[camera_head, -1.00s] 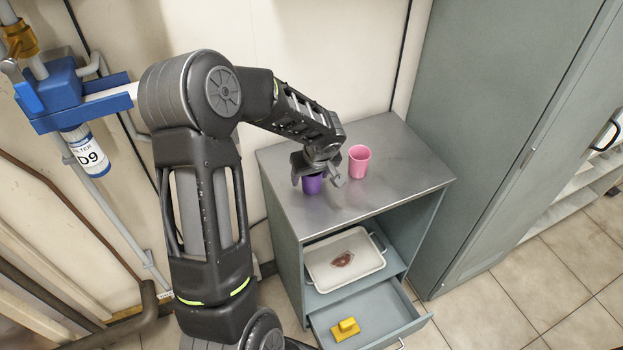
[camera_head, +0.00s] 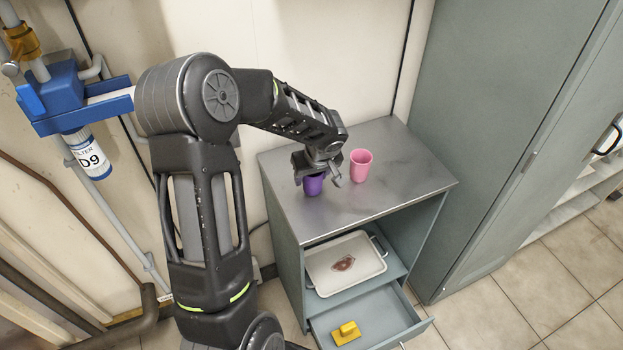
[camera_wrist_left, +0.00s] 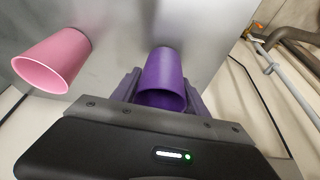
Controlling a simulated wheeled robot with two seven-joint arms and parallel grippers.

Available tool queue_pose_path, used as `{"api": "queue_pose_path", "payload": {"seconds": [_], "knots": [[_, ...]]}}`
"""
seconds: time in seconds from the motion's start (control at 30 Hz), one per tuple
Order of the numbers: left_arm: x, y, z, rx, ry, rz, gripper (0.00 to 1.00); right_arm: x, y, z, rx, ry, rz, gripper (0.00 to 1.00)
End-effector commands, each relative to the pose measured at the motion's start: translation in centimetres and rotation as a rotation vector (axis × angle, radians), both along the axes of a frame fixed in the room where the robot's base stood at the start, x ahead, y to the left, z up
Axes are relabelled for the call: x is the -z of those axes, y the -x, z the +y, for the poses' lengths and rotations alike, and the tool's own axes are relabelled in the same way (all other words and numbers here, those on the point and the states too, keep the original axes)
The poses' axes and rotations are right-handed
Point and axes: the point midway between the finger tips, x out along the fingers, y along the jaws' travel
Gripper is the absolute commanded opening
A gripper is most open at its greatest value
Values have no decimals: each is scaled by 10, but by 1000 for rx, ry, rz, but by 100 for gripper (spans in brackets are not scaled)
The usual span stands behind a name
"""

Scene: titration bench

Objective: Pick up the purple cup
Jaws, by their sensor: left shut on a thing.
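The purple cup (camera_head: 313,185) is upright at the metal cabinet top (camera_head: 345,205), partly hidden by my left gripper (camera_head: 318,177) in the head view. In the left wrist view the purple cup (camera_wrist_left: 163,82) sits between the two fingers of my left gripper (camera_wrist_left: 162,88), which is shut on it. I cannot tell whether the cup's base touches the top. My right gripper is not in view.
A pink cup (camera_head: 361,166) stands upright just right of the purple cup; it also shows in the left wrist view (camera_wrist_left: 55,60). Below are a shelf with a white tray (camera_head: 345,285) and an open drawer (camera_head: 385,318) holding a yellow object (camera_head: 346,332). A tall grey cabinet (camera_head: 500,130) stands at right.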

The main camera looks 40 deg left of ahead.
Motion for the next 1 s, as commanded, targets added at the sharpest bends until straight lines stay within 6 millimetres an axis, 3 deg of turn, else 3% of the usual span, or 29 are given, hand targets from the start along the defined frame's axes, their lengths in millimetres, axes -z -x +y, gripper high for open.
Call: {"api": "queue_pose_path", "payload": {"seconds": [0.3,0.47,1.0], "knots": [[-60,-2,0,1,-1,-8,14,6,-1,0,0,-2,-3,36],[-82,-1,0,1,0,-5,14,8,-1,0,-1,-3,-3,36],[-89,0,0,1,1,-2,14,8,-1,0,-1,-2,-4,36]]}}
